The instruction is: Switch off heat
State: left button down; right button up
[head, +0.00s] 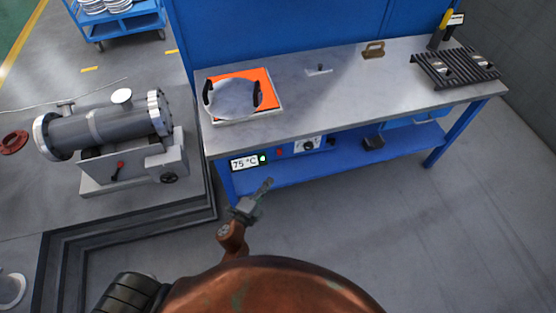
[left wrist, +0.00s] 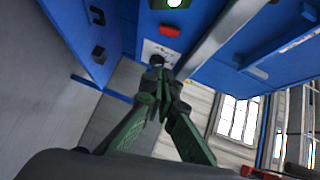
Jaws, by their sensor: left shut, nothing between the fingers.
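The heat controls sit on the front edge of the blue workbench. They are a display reading 75 °C (head: 244,163), a lit green lamp (head: 263,158), a red switch (head: 279,151) and a dark dial (head: 308,146) on a white plate. The left wrist view shows the green lamp (left wrist: 174,3), the red switch (left wrist: 170,30) and the dial (left wrist: 156,60), partly behind the fingertips. My left gripper (head: 266,186) is shut and empty, below and in front of the panel. Whether it touches the dial cannot be told. My right gripper is not in view.
A hot plate with orange top (head: 262,77) holds a round plate with black handles on the bench top (head: 330,90). A black rack (head: 440,80) stands at the right. A grey flanged shell (head: 115,122) rests on a stand at left. The floor in front is clear.

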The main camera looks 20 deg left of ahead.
pick_arm(q)
jog(key=b, duration=0.2)
send_near(280, 152)
jog(key=w+d+f, duration=0.1)
jog(key=w+d, duration=0.1)
jog(key=d, duration=0.2)
jog(key=shift+w+a+f, duration=0.15)
jog(key=shift+w+a, duration=0.15)
jog(key=shift+w, duration=0.4)
jog(key=shift+w+a+f, duration=0.15)
jog(key=shift+w+a, duration=0.15)
jog(key=shift+w, duration=0.35)
jog(key=shift+w+a+f, duration=0.15)
jog(key=shift+w+a, duration=0.15)
jog(key=shift+w, duration=0.4)
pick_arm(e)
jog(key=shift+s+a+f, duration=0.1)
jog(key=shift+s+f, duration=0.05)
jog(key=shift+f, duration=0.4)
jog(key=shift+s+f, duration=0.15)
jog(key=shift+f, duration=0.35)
